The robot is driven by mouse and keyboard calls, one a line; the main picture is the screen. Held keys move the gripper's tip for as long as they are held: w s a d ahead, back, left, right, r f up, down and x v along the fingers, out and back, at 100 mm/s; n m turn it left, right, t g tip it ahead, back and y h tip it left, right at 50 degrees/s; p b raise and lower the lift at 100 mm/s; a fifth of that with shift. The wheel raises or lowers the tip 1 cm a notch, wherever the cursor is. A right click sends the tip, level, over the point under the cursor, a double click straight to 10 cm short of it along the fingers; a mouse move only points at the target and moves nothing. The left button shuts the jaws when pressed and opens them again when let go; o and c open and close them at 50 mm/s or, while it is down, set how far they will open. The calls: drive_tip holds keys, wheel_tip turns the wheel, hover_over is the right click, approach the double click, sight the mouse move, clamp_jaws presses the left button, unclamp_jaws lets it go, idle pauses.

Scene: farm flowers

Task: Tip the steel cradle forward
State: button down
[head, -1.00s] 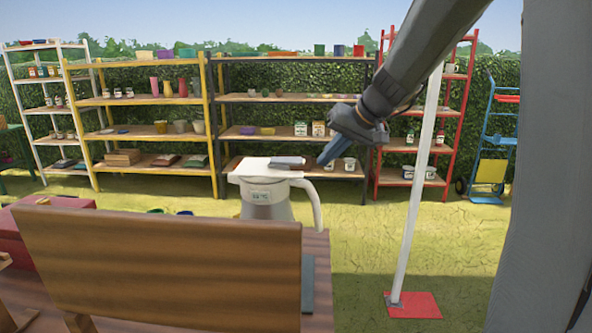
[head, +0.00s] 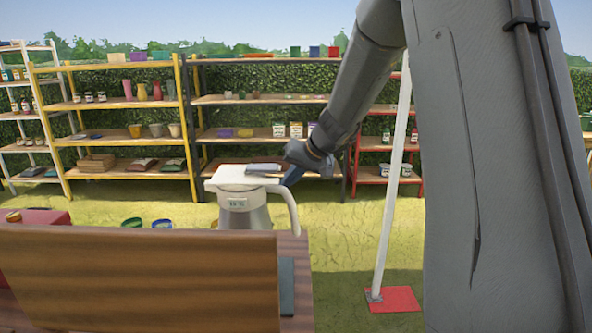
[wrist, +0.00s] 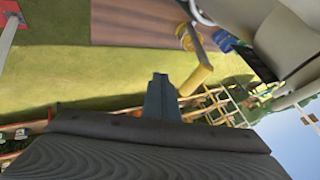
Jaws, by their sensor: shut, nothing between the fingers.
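I cannot pick out a steel cradle with certainty in either view. A pale grey jug (head: 243,212) with a flat white top and a curved handle stands on the wooden table, behind a brown board. A small grey item (head: 264,167) shows at its top. My gripper (head: 289,181) is shut and empty, its blue-grey fingers pointing down beside the jug's handle; I cannot tell whether they touch. In the wrist view the shut fingers (wrist: 160,85) are in the middle, and a pale grey body (wrist: 285,40) fills the upper right. The board hides much of the tabletop.
The brown board (head: 135,280) stands upright at the front left. Beyond the jug are a yellow shelf (head: 120,140) and a dark shelf (head: 265,100). A white post (head: 393,190) rises from a red plate (head: 394,299) on the right. A yellow cylinder (wrist: 195,80) shows near the fingers.

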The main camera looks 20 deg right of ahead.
drive_tip(key=shift+w+a+r+p, duration=0.15)
drive_tip(key=shift+w+a+p, duration=0.1)
drive_tip(key=shift+a, duration=0.35)
drive_tip(key=shift+w+a+r+p, duration=0.1)
drive_tip(key=shift+a+r+p, duration=0.15)
drive_tip(key=shift+a, duration=0.35)
drive_tip(key=shift+w+a+r+p, duration=0.1)
drive_tip(key=shift+w+a+p, duration=0.15)
drive_tip(key=shift+a, duration=0.35)
drive_tip(key=shift+r, duration=0.1)
